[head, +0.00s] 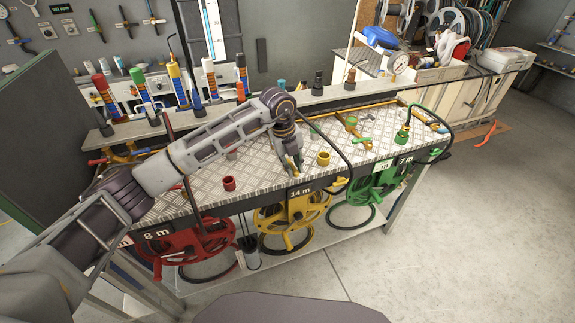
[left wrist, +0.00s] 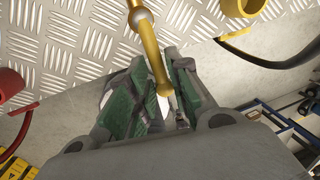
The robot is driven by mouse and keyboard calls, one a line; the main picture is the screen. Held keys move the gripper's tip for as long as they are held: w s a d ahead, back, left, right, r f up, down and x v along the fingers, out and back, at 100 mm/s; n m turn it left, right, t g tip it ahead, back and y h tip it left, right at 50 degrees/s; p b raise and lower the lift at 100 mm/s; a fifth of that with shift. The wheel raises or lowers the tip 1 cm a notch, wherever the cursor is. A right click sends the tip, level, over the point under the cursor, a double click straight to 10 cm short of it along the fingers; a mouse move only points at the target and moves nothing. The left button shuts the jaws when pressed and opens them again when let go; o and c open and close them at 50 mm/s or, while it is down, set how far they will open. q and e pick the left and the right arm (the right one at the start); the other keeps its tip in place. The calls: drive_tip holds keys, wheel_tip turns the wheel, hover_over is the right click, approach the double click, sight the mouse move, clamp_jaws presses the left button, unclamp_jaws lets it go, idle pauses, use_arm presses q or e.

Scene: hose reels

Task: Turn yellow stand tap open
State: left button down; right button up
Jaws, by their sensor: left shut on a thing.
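My left gripper (head: 292,166) reaches down over the front edge of the bench, just above the yellow 14 m stand (head: 304,207). In the left wrist view, a yellow curved tap lever (left wrist: 151,48) runs down from the top. Its rounded end lies between the green pads of the gripper (left wrist: 162,92), which are shut on it. The tap's body is mostly hidden by the gripper in the head view. A yellow collar (head: 323,158) stands on the bench right of the gripper; a yellow collar also shows in the wrist view (left wrist: 240,8). My right gripper is not in view.
The red reel (head: 196,238) is to the left and the green reel (head: 368,186) to the right. A red collar (head: 229,183) stands on the bench. Black hoses arch over the bench on both sides of the gripper. The floor at the right is clear.

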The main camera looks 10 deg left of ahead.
use_arm(q)
drive_tip(key=shift+w+r, duration=0.1)
drive_tip(key=c, duration=1.5)
unclamp_jaws()
drive_tip(key=shift+s+a+r, duration=0.2)
drive_tip(key=shift+a+r, duration=0.15)
drive_tip(key=shift+r, duration=1.6)
drive_tip(key=shift+s+a+r, duration=0.15)
drive_tip(key=shift+a+r, duration=0.15)
drive_tip(key=shift+r, duration=1.6)
drive_tip(key=shift+s+a+r, duration=0.2)
drive_tip(key=shift+a+r, duration=0.15)
drive_tip(key=shift+r, duration=1.6)
